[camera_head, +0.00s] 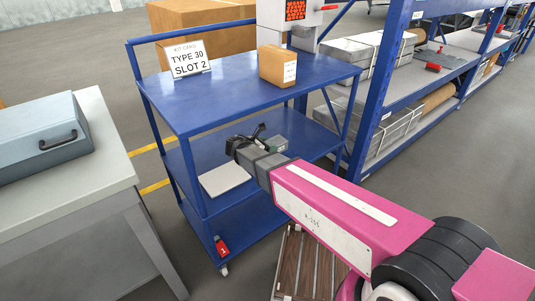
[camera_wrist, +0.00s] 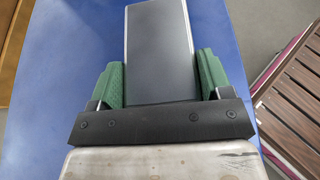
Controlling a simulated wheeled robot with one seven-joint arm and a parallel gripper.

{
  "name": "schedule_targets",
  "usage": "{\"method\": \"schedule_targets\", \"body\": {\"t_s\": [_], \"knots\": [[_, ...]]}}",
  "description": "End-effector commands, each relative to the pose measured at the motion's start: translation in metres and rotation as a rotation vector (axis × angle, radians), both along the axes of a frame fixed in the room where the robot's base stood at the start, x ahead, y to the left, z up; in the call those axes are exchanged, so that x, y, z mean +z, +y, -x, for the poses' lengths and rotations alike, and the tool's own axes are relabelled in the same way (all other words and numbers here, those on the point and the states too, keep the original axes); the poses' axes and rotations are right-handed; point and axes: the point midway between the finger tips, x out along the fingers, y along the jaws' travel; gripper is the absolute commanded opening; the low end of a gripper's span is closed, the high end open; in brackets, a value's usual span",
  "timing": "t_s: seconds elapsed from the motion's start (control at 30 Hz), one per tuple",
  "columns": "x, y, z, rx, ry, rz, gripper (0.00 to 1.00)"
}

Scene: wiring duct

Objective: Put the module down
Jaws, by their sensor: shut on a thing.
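The module (camera_wrist: 158,45) is a flat-sided block with a dark grey face and a light rim. In the wrist view it stands between the green finger pads of my gripper (camera_wrist: 160,72), which is shut on it. A blue surface lies behind it; I cannot tell whether they touch. In the head view my gripper (camera_head: 262,143) is at the near side of the blue cart (camera_head: 260,85), in front of its middle level. The module is not clear there.
A placard (camera_head: 188,59) reading TYPE 30 SLOT 2 and a cardboard box (camera_head: 278,65) stand on the cart's top shelf. A pale flat panel (camera_head: 224,178) lies on a lower shelf. A bench with a grey case (camera_head: 40,138) is at left, a blue rack (camera_head: 382,85) at right.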

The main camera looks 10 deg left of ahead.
Motion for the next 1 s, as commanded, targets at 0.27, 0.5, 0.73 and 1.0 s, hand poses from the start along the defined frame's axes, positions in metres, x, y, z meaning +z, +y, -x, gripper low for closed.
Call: {"method": "schedule_targets", "body": {"t_s": [0.27, 0.5, 0.73, 1.0], "knots": [[-0.022, 0.0, -0.001, 0.0, 0.0, 0.001, 0.33], [-0.04, -0.001, -0.001, 0.0, -0.001, 0.0, 0.33], [-0.041, -0.001, 0.0, 0.0, -0.001, 0.0, 0.33], [-0.043, -0.001, 0.0, 0.0, -0.001, -0.001, 0.98]]}}
